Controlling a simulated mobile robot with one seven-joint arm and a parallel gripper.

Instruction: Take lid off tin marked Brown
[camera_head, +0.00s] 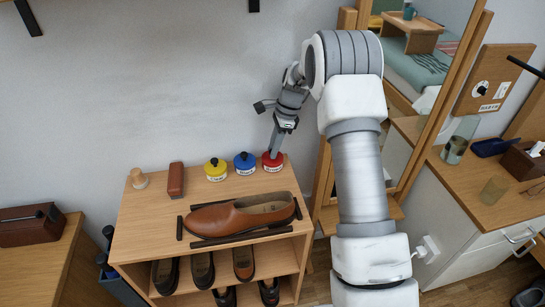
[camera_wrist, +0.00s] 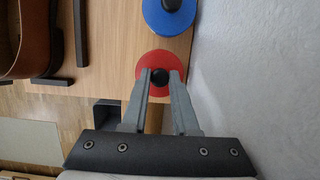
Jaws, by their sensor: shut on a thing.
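Three small tins with coloured lids and dark knobs stand in a row at the back of the wooden shelf top: a yellow tin (camera_head: 215,172), a blue tin (camera_head: 245,164) and a red tin (camera_head: 273,164). Each has a white label in front; the lettering is too small to read surely. My gripper (camera_head: 274,151) points down over the red tin at the right end. In the wrist view, its fingertips are shut on the black knob (camera_wrist: 160,77) of the red lid (camera_wrist: 158,62). The red lid appears seated on its tin. The blue lid (camera_wrist: 153,20) is just beyond.
A brown shoe (camera_head: 235,218) lies between dark bars on the shelf top (camera_head: 150,212). A brush (camera_head: 176,180) and a wooden knob-shaped piece (camera_head: 138,178) stand to the left. The wall is close behind the tins; a wood-framed mirror (camera_head: 420,80) stands to the right.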

